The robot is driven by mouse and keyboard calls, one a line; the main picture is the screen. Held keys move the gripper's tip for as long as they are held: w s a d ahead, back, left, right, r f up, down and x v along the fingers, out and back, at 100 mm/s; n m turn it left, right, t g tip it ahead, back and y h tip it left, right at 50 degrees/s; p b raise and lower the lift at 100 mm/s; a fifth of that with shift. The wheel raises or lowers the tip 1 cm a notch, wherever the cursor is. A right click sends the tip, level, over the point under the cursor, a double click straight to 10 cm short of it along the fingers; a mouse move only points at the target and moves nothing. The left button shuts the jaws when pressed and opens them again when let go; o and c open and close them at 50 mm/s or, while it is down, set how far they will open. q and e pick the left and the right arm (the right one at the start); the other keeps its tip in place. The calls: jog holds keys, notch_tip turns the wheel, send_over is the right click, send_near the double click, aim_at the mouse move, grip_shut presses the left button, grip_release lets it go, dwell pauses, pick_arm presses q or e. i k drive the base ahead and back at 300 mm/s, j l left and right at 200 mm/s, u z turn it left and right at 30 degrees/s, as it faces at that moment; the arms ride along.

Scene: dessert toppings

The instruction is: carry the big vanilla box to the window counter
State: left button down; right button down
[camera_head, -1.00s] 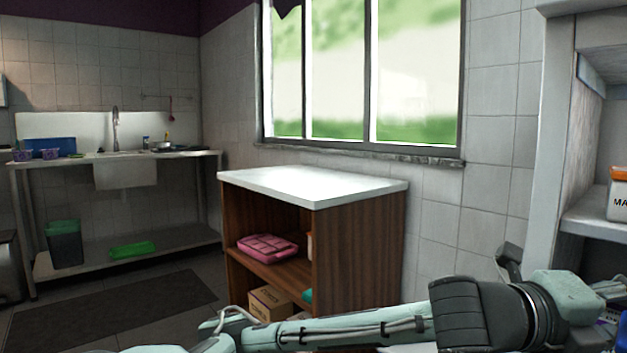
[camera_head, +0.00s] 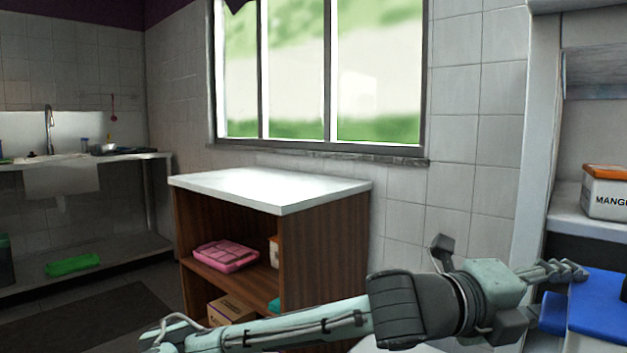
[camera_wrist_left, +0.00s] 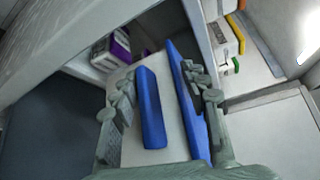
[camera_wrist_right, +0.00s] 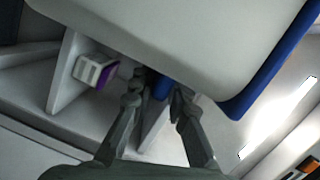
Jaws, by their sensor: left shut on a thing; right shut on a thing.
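The big vanilla box (camera_head: 597,318) shows as a blue lid at the lower right of the head view. No label on it is visible. The window counter (camera_head: 270,187) has a bare white top and stands apart from the box.
The counter's wooden shelves hold a pink container (camera_head: 225,256) and a cardboard box (camera_head: 230,309). A mango tub (camera_head: 606,192) with an orange lid sits on a shelf at the right. A sink table (camera_head: 85,160) stands at the far left. Floor shows left of the counter.

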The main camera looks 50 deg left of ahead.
aim_at(268, 187)
jog(key=k+j, duration=0.1)
jog(key=j, duration=0.85)
jog(key=k+j, duration=0.1)
jog(key=j, duration=0.85)
jog(key=k+j, duration=0.1)
jog(key=j, duration=0.85)
jog(key=k+j, duration=0.1)
jog(key=j, duration=0.8)
